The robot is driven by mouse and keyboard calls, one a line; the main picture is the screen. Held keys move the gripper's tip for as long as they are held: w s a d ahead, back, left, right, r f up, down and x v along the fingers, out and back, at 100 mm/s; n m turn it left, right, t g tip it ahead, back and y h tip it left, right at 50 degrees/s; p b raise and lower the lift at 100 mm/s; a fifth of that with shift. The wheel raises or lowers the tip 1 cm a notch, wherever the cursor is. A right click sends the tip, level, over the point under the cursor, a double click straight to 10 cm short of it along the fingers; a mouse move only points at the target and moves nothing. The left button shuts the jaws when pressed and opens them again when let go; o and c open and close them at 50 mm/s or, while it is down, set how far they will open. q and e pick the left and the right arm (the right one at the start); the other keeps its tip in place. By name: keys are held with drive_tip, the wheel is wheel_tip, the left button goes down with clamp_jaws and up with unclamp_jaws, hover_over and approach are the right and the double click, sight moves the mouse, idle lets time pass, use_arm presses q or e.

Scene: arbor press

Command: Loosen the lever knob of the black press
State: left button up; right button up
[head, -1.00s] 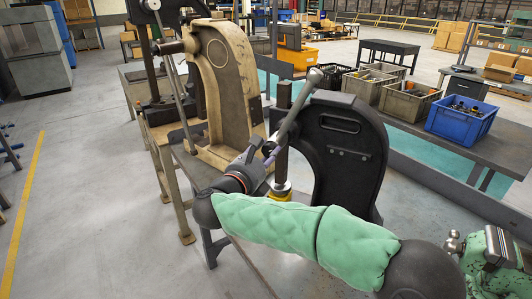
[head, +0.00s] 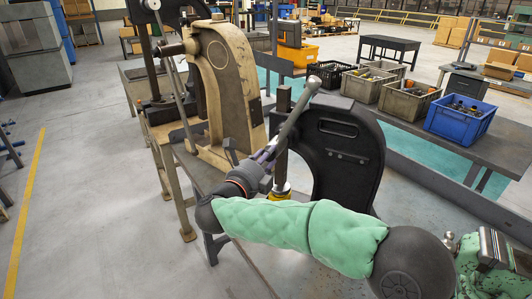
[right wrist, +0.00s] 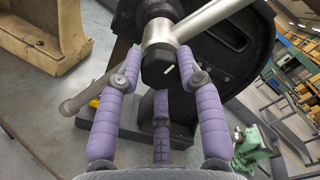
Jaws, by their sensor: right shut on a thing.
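The black press (head: 345,160) stands on the bench in the middle of the head view. Its silver lever (head: 297,112) slants up to the right. In the right wrist view, the lever (right wrist: 215,17) crosses in front of the press body. The dark lever knob (right wrist: 160,66), with a small white mark on its face, sits at the lever's hub. My right gripper (head: 268,156) reaches the hub from the left. In the right wrist view, its purple fingers (right wrist: 158,70) are shut on the knob from both sides, with a third finger below. My left gripper is out of view.
A tan press (head: 225,85) stands close behind on the left. A green machine (head: 490,262) is at the lower right. Grey bins (head: 408,97) and a blue bin (head: 459,119) sit on the bench behind.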

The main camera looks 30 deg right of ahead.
drive_tip(key=shift+r+n+p, duration=0.15)
drive_tip(key=shift+n+p, duration=1.45)
drive_tip(key=shift+n, duration=0.45)
drive_tip(key=shift+r+n+p, duration=0.15)
drive_tip(key=shift+n+p, duration=1.4)
drive_tip(key=shift+n, duration=0.5)
drive_tip(key=shift+f, duration=0.1)
drive_tip(key=o, duration=1.1)
drive_tip(key=shift+w+f, duration=0.1)
drive_tip(key=shift+w, duration=0.1)
drive_tip(key=shift+o, duration=0.2)
drive_tip(key=shift+s+f, duration=0.1)
drive_tip(key=shift+s, duration=0.05)
drive_tip(key=v, duration=1.2)
